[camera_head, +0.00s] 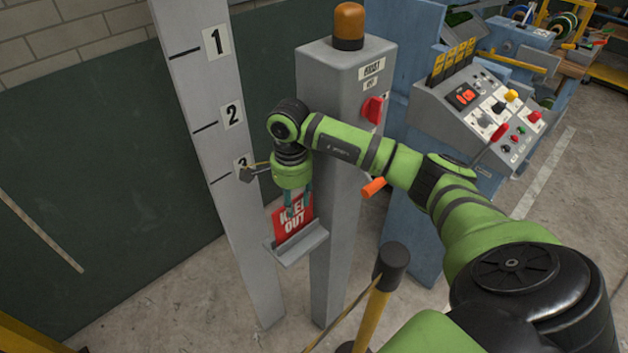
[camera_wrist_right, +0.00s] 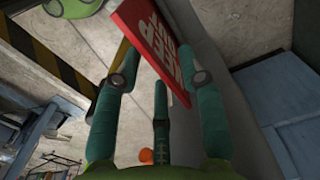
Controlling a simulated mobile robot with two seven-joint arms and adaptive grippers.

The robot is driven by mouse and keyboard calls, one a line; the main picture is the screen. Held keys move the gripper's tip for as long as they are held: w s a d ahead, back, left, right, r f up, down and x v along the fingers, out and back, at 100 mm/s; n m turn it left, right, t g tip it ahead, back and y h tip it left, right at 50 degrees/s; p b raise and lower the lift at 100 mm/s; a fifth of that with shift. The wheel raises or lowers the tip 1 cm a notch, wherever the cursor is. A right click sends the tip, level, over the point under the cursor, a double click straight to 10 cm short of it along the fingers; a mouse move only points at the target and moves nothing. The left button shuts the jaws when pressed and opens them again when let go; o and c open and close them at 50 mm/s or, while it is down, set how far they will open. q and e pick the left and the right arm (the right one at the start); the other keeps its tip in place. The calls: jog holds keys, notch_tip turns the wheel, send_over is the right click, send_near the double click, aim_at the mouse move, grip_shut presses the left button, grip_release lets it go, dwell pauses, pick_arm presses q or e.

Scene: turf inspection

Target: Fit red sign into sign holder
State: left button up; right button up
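The red sign (camera_head: 292,216), lettered KEEP OUT in white, stands at a tilt with its lower edge at the grey sign holder (camera_head: 300,246), a ledge on the grey post. I cannot tell whether it is fully seated. My right gripper (camera_head: 298,204) points down at the sign's upper part. In the right wrist view the sign (camera_wrist_right: 165,45) lies beyond and between the teal fingers (camera_wrist_right: 165,78), which stand well apart. The right-hand finger overlaps the sign's face, and contact is unclear. My left gripper is not in view.
A grey post with an orange lamp (camera_head: 348,25), red knob (camera_head: 373,109) and orange handle (camera_head: 374,187) stands close to my right arm. A numbered board (camera_head: 205,90) is left of it. A barrier post (camera_head: 380,290) stands in front. A control console (camera_head: 480,110) is at right.

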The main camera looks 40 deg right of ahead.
aim_at(295, 218)
jog(key=shift+d, duration=0.15)
jog(key=shift+f, duration=0.1)
jog(key=f+b, duration=0.1)
jog(key=f, duration=0.1)
jog(key=f+b, duration=0.2)
jog(key=f, duration=0.1)
jog(key=shift+a+f, duration=0.3)
jog(key=shift+f, duration=0.05)
jog(key=shift+f+b, duration=0.4)
jog(key=shift+d+f, duration=0.1)
grip_shut()
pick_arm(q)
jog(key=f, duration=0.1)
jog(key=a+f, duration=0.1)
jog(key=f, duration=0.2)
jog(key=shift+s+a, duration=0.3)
